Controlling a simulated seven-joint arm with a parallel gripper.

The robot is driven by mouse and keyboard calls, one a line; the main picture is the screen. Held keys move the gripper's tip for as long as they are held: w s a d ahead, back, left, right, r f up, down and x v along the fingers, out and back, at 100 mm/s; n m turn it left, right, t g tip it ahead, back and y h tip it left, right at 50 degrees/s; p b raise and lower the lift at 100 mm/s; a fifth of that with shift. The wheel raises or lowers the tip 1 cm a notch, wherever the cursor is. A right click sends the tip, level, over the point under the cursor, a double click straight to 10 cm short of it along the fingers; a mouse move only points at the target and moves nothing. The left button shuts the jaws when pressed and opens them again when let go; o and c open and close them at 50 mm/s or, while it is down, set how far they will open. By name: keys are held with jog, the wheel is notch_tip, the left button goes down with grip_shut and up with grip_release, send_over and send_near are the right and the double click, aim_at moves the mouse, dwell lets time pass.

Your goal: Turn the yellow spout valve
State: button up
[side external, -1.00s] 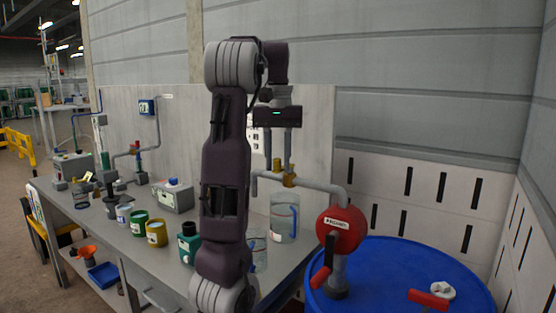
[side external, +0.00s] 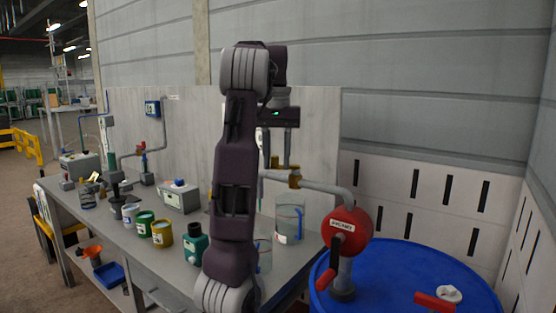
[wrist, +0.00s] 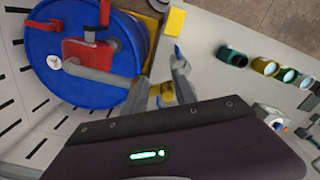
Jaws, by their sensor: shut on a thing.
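The yellow spout valve (side external: 294,180) sits on the grey pipe that runs from the red pump (side external: 347,231) toward the bench, above a clear jug (side external: 289,217). My gripper (side external: 277,160) points down from above with its fingers around the valve's yellow handle. In the wrist view, the yellow valve (wrist: 164,92) shows between the two fingers of my gripper (wrist: 162,88), partly hidden by the gripper body. The fingers are shut on the valve handle. The exact handle angle is hard to read.
A blue drum (side external: 405,275) carries the red pump at the right. Green (side external: 195,243) and yellow (side external: 162,235) containers and a grey box (side external: 179,197) stand on the bench (side external: 120,250). A wall panel rises close behind the valve.

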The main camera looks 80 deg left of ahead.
jog(key=shift+w+a, duration=0.1)
jog(key=shift+w, duration=0.05)
jog(key=shift+a, duration=0.2)
jog(key=shift+w+a, duration=0.2)
jog(key=shift+a, duration=0.15)
grip_shut()
jog(key=shift+a, duration=0.1)
jog(key=shift+w+a, duration=0.15)
jog(key=o, duration=0.5)
grip_release()
jog(key=shift+w, duration=0.1)
jog(key=shift+c, duration=0.2)
